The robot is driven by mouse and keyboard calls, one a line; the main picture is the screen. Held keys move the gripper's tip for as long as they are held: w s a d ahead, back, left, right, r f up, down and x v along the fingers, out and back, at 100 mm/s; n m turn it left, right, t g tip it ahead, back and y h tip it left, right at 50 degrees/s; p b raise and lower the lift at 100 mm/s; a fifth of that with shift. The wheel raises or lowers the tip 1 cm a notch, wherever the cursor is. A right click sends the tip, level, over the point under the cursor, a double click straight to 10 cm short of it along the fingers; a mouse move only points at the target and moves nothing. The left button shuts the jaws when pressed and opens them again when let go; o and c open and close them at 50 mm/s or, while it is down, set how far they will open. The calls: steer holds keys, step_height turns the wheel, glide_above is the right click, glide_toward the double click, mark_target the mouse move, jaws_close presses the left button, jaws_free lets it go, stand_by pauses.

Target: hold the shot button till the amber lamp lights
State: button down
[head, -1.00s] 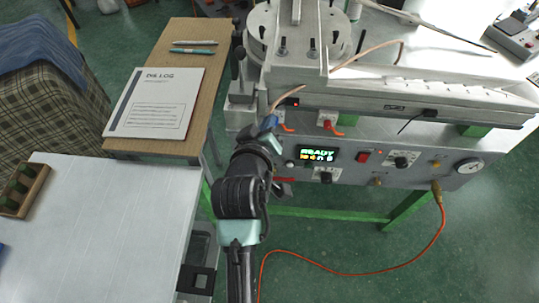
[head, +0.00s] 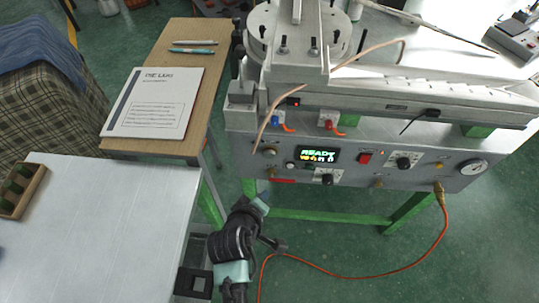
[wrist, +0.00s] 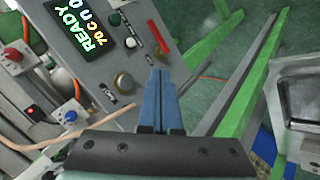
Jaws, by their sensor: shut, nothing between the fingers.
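The control panel (head: 345,172) of the wax injector has a lit display (head: 318,155) reading READY, with a yellow line under it. I cannot read which part is labelled shot. My gripper (head: 263,198) is below the panel's left end, apart from the button. In the wrist view its blue fingers (wrist: 160,75) are shut together and empty.
A red switch (head: 365,158), black knobs and a gauge (head: 473,168) are on the panel. Blue (head: 277,118) and red (head: 328,122) fittings stand above it. A green frame (head: 320,216) and orange hose (head: 400,268) lie below. A pale table (head: 110,220) is at left.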

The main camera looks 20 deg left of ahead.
mark_target(270, 155)
steer(key=w+a+b, duration=0.1)
steer(key=w+b, duration=0.2)
steer(key=w, duration=0.5)
steer(key=shift+w+a+b, duration=0.2)
steer(key=shift+a+b, duration=0.05)
steer(key=shift+b, duration=0.15)
steer(key=shift+w, duration=0.1)
stand_by(1.6)
steer(key=shift+w, duration=0.3)
steer(key=shift+w+a+r, duration=0.1)
steer(key=shift+w+a, duration=0.05)
steer(key=shift+w, duration=0.35)
stand_by(3.0)
steer(key=shift+s+p, duration=0.6)
steer(key=shift+s, duration=0.3)
steer(key=shift+d, duration=0.2)
